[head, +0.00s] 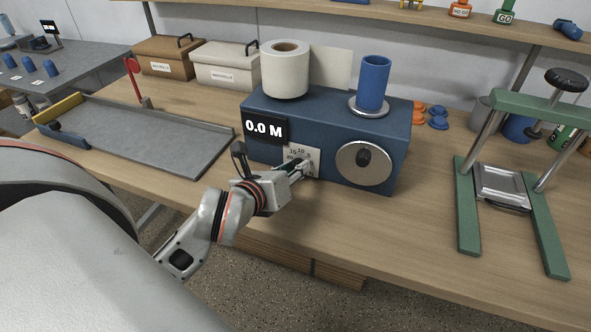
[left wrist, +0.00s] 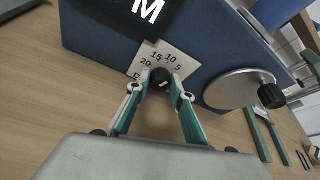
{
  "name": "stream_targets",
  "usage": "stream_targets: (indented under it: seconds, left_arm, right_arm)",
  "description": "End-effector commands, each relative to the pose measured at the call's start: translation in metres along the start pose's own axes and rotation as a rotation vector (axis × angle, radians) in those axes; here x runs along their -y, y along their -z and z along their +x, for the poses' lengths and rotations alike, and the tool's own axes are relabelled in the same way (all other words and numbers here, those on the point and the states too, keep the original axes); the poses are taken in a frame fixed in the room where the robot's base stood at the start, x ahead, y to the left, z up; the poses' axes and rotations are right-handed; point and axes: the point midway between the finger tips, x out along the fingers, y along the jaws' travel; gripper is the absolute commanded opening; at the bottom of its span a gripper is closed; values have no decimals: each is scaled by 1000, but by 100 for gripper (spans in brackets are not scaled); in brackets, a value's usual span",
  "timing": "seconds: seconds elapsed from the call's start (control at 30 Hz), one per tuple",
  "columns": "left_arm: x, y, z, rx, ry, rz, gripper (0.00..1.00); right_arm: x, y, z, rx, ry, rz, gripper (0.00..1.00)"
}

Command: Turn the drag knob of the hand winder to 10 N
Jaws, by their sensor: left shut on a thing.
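The hand winder (head: 330,115) is a blue box on the bench, with a "0.0 M" display (head: 265,130) on its front. Its drag dial plate (head: 290,154) is white with numbers, and 5, 10, 15 and 20 can be read on the plate in the left wrist view (left wrist: 178,60). The black drag knob (left wrist: 160,77) sits at the plate's lower part with a light mark on it. My left gripper (head: 304,163) reaches the winder's front, and in the left wrist view its fingers (left wrist: 162,88) are shut on the knob. The pointer's exact reading is unclear. My right gripper is not in view.
A round metal crank disc (head: 364,162) with a black handle is right of the dial. A white roll (head: 285,70) and a blue core (head: 373,82) stand on top. A green press (head: 510,180) stands right; a grey tray (head: 150,135) lies left.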

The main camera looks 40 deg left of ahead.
Motion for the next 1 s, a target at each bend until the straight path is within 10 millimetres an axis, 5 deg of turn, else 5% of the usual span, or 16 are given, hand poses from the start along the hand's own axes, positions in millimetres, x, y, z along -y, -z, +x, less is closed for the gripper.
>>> stream_targets:
  seconds: [0.43,1.0]
  left_arm:
    - [-2,0,0,2,84,-202,0]
    - [-2,-1,0,3,95,-229,0]
  right_arm:
    - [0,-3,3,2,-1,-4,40]
    - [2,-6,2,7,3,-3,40]
